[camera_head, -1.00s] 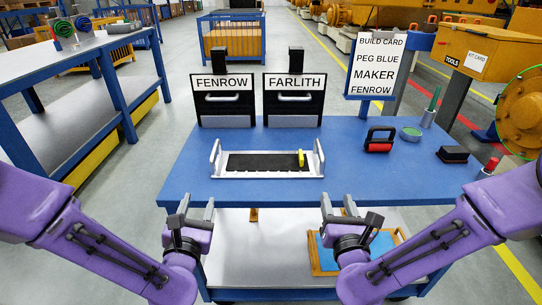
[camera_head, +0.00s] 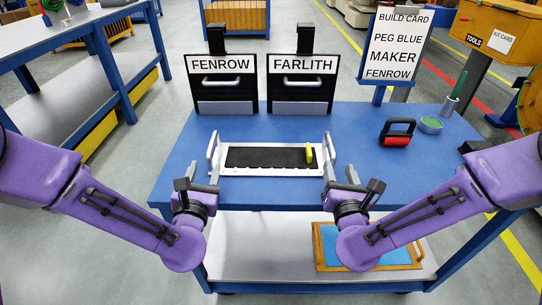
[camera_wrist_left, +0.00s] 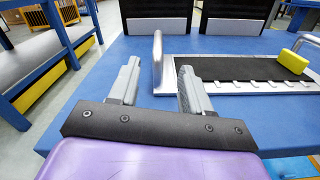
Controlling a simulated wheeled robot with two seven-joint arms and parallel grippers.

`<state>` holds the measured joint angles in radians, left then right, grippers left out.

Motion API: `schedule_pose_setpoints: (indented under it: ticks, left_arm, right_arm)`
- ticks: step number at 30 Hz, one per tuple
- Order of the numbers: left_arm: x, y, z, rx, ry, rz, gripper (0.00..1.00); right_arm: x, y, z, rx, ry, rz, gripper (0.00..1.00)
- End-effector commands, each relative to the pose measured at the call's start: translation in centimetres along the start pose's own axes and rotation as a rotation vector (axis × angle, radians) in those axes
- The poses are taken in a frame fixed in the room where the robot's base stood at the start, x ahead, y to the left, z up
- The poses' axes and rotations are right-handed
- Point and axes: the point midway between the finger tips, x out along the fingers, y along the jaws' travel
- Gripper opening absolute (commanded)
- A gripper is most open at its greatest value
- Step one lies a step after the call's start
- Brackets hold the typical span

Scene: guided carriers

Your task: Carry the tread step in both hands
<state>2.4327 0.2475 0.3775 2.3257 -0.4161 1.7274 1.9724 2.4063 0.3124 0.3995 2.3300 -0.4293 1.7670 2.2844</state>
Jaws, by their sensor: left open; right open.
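The tread step (camera_head: 232,172) lies flat on the blue table, a silver frame with a black tread and an upright handle at each end. It also shows in the left wrist view (camera_wrist_left: 218,88). A yellow block (camera_head: 309,153) sits on the tread near its right end. My left gripper (camera_head: 203,176) is open just in front of the left handle (camera_head: 214,149); in the left wrist view its fingers (camera_wrist_left: 155,88) are apart, with the handle beyond them. My right gripper (camera_head: 341,172) is open just in front of the right handle (camera_head: 330,146). Neither grips anything.
Two black panels marked FENROW (camera_head: 223,84) and FARLITH (camera_head: 301,84) stand behind the step. A wooden tray (camera_head: 322,262) is on the lower shelf.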

Motion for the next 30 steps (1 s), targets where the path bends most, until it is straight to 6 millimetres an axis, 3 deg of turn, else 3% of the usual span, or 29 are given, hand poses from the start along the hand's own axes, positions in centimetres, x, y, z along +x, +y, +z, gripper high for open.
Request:
schedule_pose_setpoints:
  ticks: [6,12,25,29,30]
  left_arm:
    - [4.3,0.1,0.0,0.002,-0.001,0.003,0.48]
    - [7.3,0.2,0.0,0.002,0.000,0.003,0.48]
    - [8.3,0.2,-0.1,0.001,0.001,0.003,0.48]
    - [8.3,0.2,-0.1,0.000,0.001,0.003,0.06]
    - [8.3,0.2,-0.1,0.000,0.001,0.004,0.00]
  right_arm:
    - [4.4,0.1,0.0,-0.002,-0.001,0.001,0.49]
    - [7.4,0.1,0.0,-0.002,0.000,0.002,0.49]
    - [8.4,0.2,0.0,0.000,0.001,0.002,0.49]
    - [8.4,0.2,0.0,0.000,0.001,0.003,0.07]
    - [8.4,0.2,0.0,-0.001,0.001,0.003,0.00]
